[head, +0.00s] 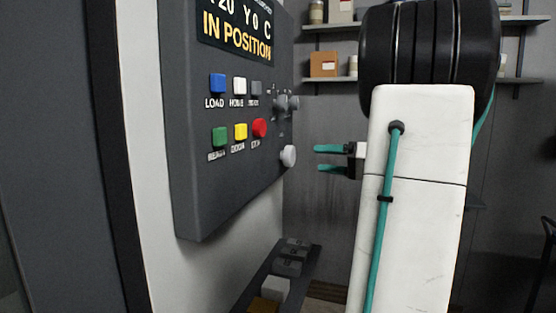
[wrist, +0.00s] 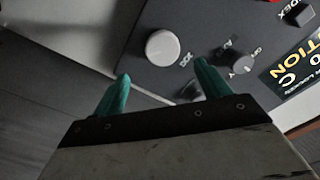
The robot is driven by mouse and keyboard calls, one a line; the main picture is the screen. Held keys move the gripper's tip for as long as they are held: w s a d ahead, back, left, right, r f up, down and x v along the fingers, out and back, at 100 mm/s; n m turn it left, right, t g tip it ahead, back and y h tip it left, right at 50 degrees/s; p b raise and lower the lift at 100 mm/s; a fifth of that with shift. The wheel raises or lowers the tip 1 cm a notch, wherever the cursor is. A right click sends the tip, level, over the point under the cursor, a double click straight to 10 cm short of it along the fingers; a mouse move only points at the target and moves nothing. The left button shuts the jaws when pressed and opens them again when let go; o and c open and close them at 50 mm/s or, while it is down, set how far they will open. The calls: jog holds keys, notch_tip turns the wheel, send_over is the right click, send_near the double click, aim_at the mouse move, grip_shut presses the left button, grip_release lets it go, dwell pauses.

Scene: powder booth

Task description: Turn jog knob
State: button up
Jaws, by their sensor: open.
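A pale round knob (head: 288,156) sticks out from the lower right of the dark control panel (head: 205,195). It also shows in the wrist view (wrist: 162,47), with a small label beside it that is hard to read; it seems to be the jog knob. My gripper (head: 318,159) has teal fingers, is open and empty, and points left at the pale knob with a gap between them. In the wrist view my fingertips (wrist: 163,72) are spread wider than the knob, which appears just beyond them, roughly centred.
Darker knobs (head: 287,103) sit above the pale knob; one dark knob (wrist: 242,62) lies close to a finger in the wrist view. Coloured buttons, including a red one (head: 260,128), are left of them. The display (head: 237,35) reads IN POSITION. Shelves (head: 325,80) hang behind.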

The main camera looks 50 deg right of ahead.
aim_at(293, 157)
jog(key=w+a+n, duration=0.1)
jog(key=w, duration=0.1)
jog(key=w+a+n, duration=0.1)
jog(key=w, duration=0.2)
jog(key=w+a+n, duration=0.1)
jog(key=w, duration=0.1)
jog(key=shift+w+a+r, duration=0.1)
jog(key=shift+w+a, duration=0.05)
jog(key=shift+a, duration=0.1)
jog(key=c, duration=1)
